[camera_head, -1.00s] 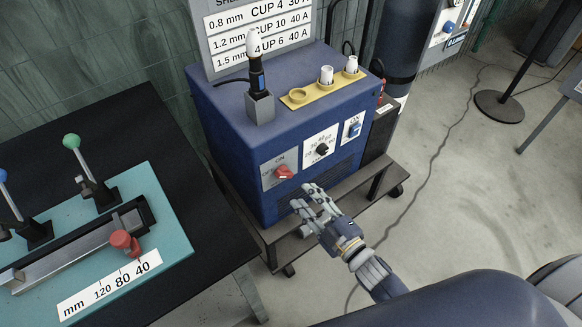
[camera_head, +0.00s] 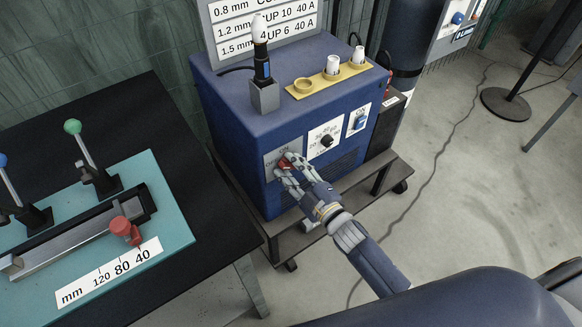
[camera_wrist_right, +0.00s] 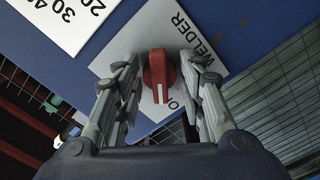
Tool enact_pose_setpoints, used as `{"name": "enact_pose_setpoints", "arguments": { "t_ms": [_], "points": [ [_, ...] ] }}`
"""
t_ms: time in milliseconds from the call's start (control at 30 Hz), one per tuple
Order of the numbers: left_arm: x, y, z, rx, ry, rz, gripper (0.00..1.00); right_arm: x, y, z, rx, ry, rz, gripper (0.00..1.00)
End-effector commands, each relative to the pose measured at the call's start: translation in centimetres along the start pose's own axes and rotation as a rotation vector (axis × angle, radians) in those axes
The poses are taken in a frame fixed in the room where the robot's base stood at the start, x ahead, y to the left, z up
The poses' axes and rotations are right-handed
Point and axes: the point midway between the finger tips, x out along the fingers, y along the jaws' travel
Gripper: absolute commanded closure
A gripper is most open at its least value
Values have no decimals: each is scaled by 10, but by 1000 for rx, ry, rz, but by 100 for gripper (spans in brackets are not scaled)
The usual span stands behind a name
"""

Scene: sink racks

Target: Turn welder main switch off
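The welder (camera_head: 290,115) is a blue box on a cart in the middle of the head view. Its main switch is a red knob (camera_wrist_right: 158,73) on a grey plate (camera_wrist_right: 140,40) marked WELDER in the right wrist view. The knob also shows in the head view (camera_head: 286,162), partly covered by my fingers. My right gripper (camera_head: 288,173) is at the knob. In the right wrist view its fingers (camera_wrist_right: 160,85) stand open, one on each side of the knob, with small gaps. My left gripper is not in view.
A dial (camera_head: 326,141) and a blue switch (camera_head: 359,120) sit right of the knob on the welder front. A black table (camera_head: 190,180) with a teal plate (camera_head: 165,200) and levers stands left. Open floor (camera_head: 450,200) lies right.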

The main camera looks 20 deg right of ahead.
Motion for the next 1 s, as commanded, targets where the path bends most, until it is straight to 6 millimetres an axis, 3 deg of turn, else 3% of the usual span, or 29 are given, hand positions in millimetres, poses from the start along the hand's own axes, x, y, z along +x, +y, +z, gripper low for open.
{"name": "enact_pose_setpoints", "arguments": {
  "t_ms": [167, 333, 533, 867, 900, 933, 1000],
  "points": [
    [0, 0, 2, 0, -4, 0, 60, 0, 0, 0, 0, 0, 0, 63],
    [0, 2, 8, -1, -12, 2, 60, 0, 0, 0, 0, 0, 0, 99],
    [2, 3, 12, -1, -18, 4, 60, 0, -1, 0, -70, 0, 1, 99],
    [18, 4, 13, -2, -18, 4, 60, 0, -1, 1, -619, 0, 2, 99],
    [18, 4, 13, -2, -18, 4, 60, 0, 0, 0, -641, 0, 1, 68],
    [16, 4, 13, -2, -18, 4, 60, 0, 0, 0, -636, 0, 1, 63],
    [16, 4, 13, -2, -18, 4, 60, 0, 0, 0, -633, 0, 0, 63]
  ]
}}
